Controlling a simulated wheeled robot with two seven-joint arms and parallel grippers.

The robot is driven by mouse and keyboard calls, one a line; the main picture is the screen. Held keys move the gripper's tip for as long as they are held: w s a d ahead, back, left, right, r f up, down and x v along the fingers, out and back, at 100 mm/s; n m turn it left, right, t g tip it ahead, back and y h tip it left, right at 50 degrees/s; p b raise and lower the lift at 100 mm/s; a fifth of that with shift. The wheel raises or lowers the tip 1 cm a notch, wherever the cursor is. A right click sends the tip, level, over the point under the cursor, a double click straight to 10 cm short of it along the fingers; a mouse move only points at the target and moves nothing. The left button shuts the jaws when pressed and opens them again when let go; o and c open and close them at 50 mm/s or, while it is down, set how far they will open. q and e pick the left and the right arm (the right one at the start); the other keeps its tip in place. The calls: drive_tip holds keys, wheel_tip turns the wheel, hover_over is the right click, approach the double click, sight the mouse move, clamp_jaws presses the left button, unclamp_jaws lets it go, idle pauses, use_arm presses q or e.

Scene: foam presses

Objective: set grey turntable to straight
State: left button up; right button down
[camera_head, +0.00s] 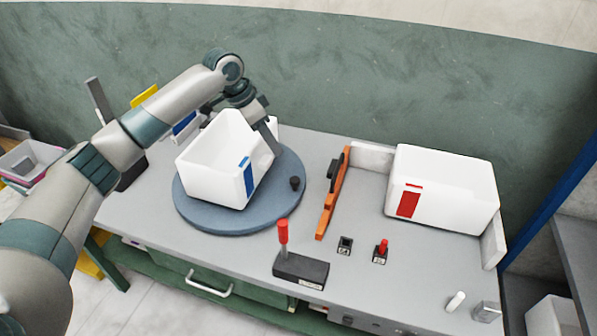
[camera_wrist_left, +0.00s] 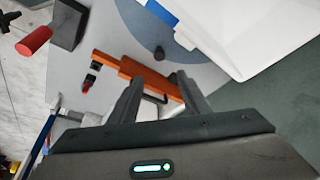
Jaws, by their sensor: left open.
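The grey turntable (camera_head: 213,222) is a round blue-grey disc on the left half of the table. A white foam box (camera_head: 215,172) with a blue label stands on it, turned at an angle to the table edges. A small dark knob (camera_head: 294,183) rises from the disc's right rim; it also shows in the left wrist view (camera_wrist_left: 159,53). My left gripper (camera_head: 272,147) is at the box's right rear side, above the disc, and touching cannot be told. In the left wrist view its fingers (camera_wrist_left: 158,88) are spread with nothing between them. My right gripper is not in view.
An orange clamp bar (camera_head: 333,199) lies right of the turntable. A second white box (camera_head: 443,190) with a red label stands farther right. A black block with a red-handled lever (camera_head: 301,268) and small buttons (camera_head: 380,253) are at the front. The green wall (camera_head: 400,80) is close behind.

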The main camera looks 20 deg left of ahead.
use_arm(q)
drive_tip(key=p, duration=0.5)
approach(294, 179)
drive_tip(key=x, duration=0.7)
drive_tip(key=shift+d, duration=0.1)
drive_tip(key=shift+w+d+f, duration=0.1)
drive_tip(key=shift+w+f, duration=0.1)
drive_tip(key=shift+f, duration=0.4)
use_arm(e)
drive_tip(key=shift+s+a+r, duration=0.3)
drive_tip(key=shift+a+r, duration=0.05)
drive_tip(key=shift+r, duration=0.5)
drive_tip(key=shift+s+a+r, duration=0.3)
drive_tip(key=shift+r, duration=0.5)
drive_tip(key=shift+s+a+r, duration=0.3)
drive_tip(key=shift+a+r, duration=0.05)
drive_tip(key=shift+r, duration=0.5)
use_arm(q)
drive_tip(key=c, duration=0.8)
clamp_jaws()
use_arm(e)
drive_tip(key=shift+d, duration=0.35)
